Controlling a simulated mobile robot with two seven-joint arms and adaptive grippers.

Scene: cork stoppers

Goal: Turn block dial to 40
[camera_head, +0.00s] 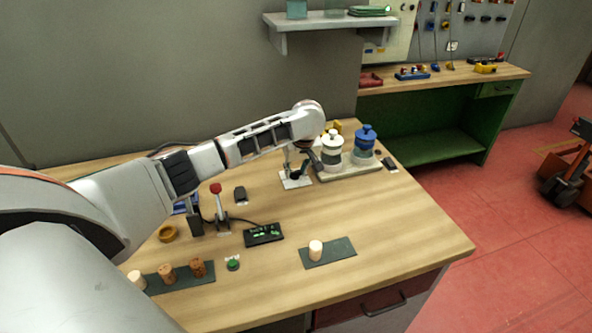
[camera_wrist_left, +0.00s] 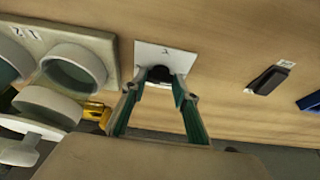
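My left gripper (camera_head: 299,163) points down over a small white plate (camera_head: 296,182) near the back of the wooden table. In the left wrist view its two fingers (camera_wrist_left: 159,92) stand apart, one on each side of a dark round knob (camera_wrist_left: 160,74) on the white plate (camera_wrist_left: 178,58). I cannot tell whether the fingers touch the knob. This knob may be the block dial; no scale or 40 mark can be read, and the gripper partly hides it. A black display (camera_head: 263,234) with small green characters lies mid-table, too small to read. My right gripper is not in view.
The right front is clear.

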